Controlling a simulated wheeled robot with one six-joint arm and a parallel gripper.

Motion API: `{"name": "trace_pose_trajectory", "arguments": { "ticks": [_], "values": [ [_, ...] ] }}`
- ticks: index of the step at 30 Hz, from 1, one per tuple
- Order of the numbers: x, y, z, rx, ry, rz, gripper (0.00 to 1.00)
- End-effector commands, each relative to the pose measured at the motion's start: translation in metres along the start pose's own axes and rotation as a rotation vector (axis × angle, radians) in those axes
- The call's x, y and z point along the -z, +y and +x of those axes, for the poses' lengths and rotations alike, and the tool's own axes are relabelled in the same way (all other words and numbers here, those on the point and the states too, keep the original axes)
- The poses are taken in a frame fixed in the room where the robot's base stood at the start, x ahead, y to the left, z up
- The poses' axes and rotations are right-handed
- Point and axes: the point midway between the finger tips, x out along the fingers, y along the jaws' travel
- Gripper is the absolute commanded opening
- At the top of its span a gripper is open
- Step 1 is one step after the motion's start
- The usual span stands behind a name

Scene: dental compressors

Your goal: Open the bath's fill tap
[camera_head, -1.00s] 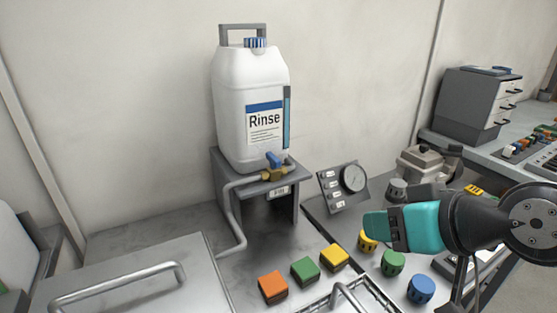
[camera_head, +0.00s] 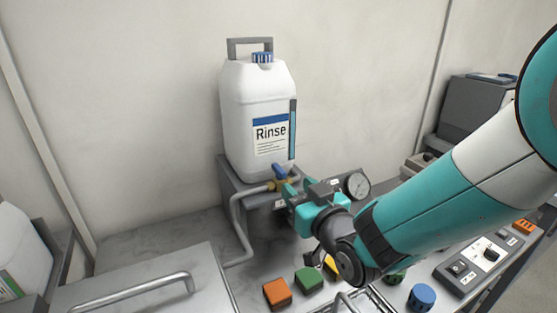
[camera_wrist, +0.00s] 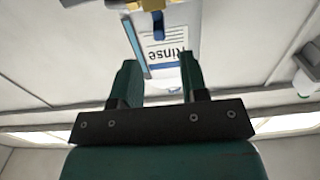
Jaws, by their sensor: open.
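The fill tap has a blue lever (camera_head: 279,172) on a brass body (camera_head: 270,187), at the foot of the white Rinse container (camera_head: 240,115). In the wrist view the blue lever (camera_wrist: 158,24) and brass body (camera_wrist: 148,3) are at the top, beyond the fingertips. My gripper (camera_head: 290,188) is close to the tap on its right in the head view, partly covering the tap's right side. In the wrist view my gripper (camera_wrist: 160,75) has its two fingers apart with nothing between them. Whether a finger touches the lever cannot be told.
A grey pipe (camera_head: 236,222) runs from the tap down to the bench. A lidded metal unit (camera_head: 150,275) with a bar handle stands at lower left. A gauge panel (camera_head: 357,185) is just right of my gripper. Orange (camera_head: 277,293) and green (camera_head: 308,280) blocks lie below.

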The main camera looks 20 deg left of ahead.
Motion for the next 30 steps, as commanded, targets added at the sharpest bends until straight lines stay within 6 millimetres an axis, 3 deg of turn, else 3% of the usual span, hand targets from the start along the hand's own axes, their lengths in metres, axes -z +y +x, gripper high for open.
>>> {"name": "trace_pose_trajectory", "arguments": {
  "ticks": [6,12,18,26,27,30],
  "values": [
    [0.002,0.000,0.048,0.000,0.000,0.001,0.40],
    [0.001,0.000,0.078,0.000,0.000,0.002,0.40],
    [0.000,0.000,0.091,0.000,-0.001,0.001,0.40],
    [-0.001,0.000,0.092,0.000,-0.002,0.001,0.40],
    [-0.001,0.000,0.092,0.000,-0.002,0.001,0.38],
    [-0.001,0.000,0.092,0.000,-0.002,0.001,0.15]
  ]
}}
